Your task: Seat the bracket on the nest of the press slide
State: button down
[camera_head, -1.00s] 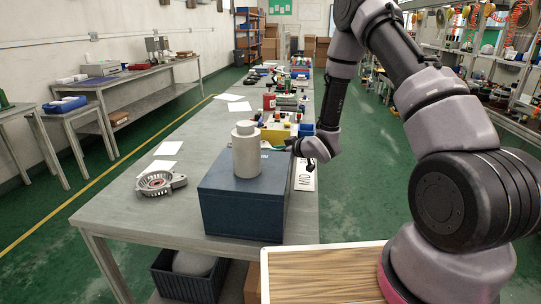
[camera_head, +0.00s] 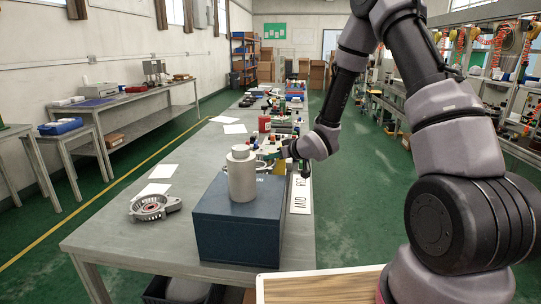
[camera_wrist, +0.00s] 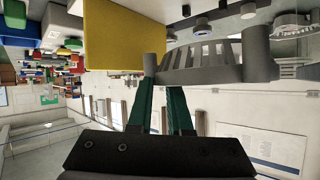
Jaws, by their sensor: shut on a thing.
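My gripper (camera_wrist: 162,92) has two green fingers and is shut on a grey slotted bracket (camera_wrist: 205,66). The bracket extends to the right of the fingertips in the wrist view, with round bosses at its ends. In the head view my gripper is above the table, behind and right of a dark blue box, with its fingers mostly hidden. The held bracket is hard to make out there. I cannot tell for sure which part is the press slide or its nest. A yellow block (camera_wrist: 125,35) lies close beside the bracket in the wrist view.
The dark blue box (camera_head: 240,228) bears a grey stepped cylinder (camera_head: 242,177) on the near table (camera_head: 130,240). A round grey housing (camera_head: 154,207) lies left of it. Papers lie farther left, and several coloured parts crowd the far table. A labelled white strip (camera_head: 300,194) lies at the right edge.

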jog(key=shift+s+f, duration=0.15)
jog(key=shift+f, duration=4.2)
jog(key=shift+f, duration=0.15)
jog(key=c, duration=0.8)
grip_release()
jog(key=shift+f, duration=0.1)
